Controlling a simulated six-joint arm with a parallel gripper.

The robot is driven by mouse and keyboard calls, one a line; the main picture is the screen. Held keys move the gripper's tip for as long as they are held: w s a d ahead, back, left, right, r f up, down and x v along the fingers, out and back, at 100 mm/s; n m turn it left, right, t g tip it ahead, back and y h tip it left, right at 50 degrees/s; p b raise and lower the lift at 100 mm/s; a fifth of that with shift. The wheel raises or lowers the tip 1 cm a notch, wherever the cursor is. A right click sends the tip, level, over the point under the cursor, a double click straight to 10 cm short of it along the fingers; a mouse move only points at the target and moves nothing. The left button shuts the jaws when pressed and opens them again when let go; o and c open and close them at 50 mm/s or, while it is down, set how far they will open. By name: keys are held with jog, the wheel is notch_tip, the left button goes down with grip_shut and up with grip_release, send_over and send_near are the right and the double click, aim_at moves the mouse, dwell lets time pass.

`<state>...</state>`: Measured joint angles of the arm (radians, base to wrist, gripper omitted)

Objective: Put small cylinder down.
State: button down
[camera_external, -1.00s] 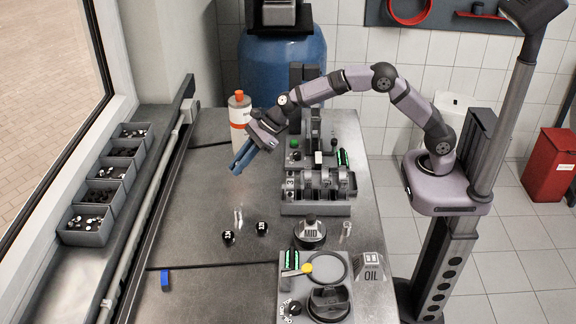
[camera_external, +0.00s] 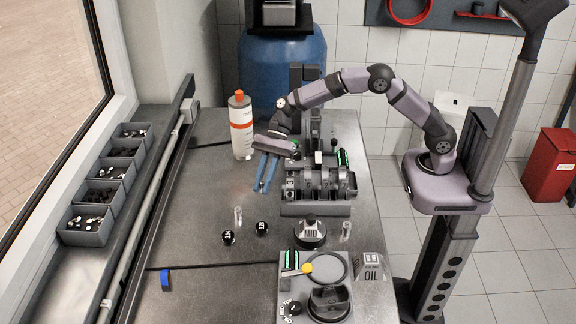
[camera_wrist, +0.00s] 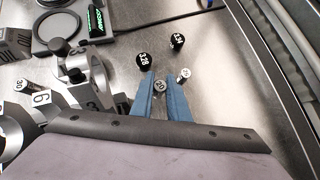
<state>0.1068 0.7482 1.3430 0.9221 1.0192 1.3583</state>
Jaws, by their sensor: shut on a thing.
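My gripper (camera_external: 264,190) is over the bench, left of the grey engine block, with its blue fingers pointing down. In the wrist view, a small round-topped metal cylinder (camera_wrist: 159,87) sits between my two fingertips (camera_wrist: 161,90), and the fingers are shut on it. I cannot make out the held cylinder in the external view. A second small silver cylinder (camera_external: 238,216) stands on the bench to the left of and below my gripper; it also shows in the wrist view (camera_wrist: 184,74), just past the right finger.
Two black-topped numbered pieces, one (camera_external: 228,238) and another (camera_external: 262,228), stand near the silver cylinder. The engine block (camera_external: 318,195) is right of my gripper. A bottle (camera_external: 241,128) stands behind left. The bench (camera_external: 195,205) is bare to the left.

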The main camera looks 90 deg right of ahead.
jog(key=shift+f+p, duration=0.8)
jog(key=shift+f, duration=3.15)
jog(key=shift+f, duration=0.15)
jog(key=c, duration=1.7)
grip_release()
jog(key=shift+r, duration=0.2)
jog(key=shift+b+v, duration=1.3)
jog(key=shift+v, duration=4.7)
